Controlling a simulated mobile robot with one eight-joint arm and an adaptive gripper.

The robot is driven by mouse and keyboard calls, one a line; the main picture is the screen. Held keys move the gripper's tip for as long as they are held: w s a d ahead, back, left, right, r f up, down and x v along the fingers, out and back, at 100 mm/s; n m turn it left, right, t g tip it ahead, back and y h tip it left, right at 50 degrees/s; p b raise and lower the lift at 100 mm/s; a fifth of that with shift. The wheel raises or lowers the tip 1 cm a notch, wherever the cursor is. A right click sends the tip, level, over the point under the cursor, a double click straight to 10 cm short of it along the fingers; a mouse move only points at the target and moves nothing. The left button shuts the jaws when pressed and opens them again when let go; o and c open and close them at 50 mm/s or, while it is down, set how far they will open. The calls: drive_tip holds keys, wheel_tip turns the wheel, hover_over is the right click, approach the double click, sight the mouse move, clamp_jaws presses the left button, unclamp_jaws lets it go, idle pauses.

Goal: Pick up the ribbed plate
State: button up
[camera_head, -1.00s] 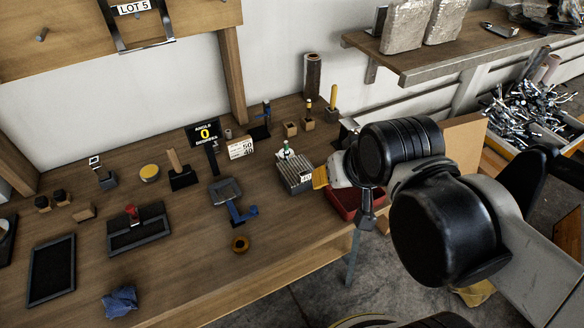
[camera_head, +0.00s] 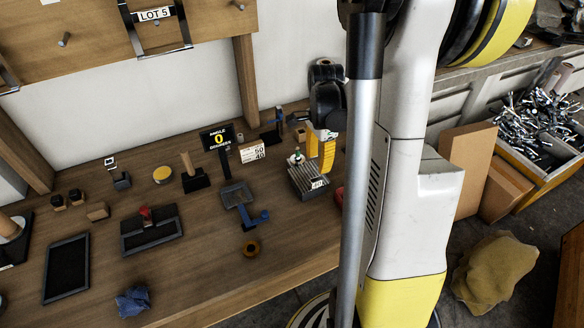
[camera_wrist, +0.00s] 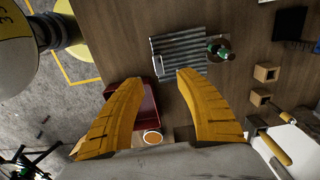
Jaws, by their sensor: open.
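The ribbed plate (camera_head: 306,181) is a grey metal block with parallel ridges and a small white tag, near the right part of the wooden bench. In the wrist view the ribbed plate (camera_wrist: 178,50) lies ahead of the fingertips, its near edge close to them in the picture. My gripper (camera_wrist: 157,77) is open, with two yellow fingers spread and nothing between them. In the head view my gripper (camera_head: 321,150) hangs just above and behind the plate, partly hidden by my arm. I cannot judge the exact height gap.
A red tray (camera_wrist: 142,105) is close by, under the left finger. Small wooden blocks (camera_wrist: 265,73) lie to the right.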

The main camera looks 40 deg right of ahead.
sight(315, 180)
wheel_tip(315, 180, down, 4)
drive_tip(key=shift+r+b, duration=0.1)
drive_tip(key=shift+b, duration=0.4)
drive_tip(key=f+b, duration=0.1)
drive_tip(key=f, duration=0.2)
drive_tip(key=f+b, duration=0.1)
drive_tip(key=f, duration=0.1)
drive_tip(key=shift+a+f+b, duration=0.15)
drive_tip(key=shift+a+b, duration=0.15)
drive_tip(key=shift+a, duration=0.1)
clamp_jaws()
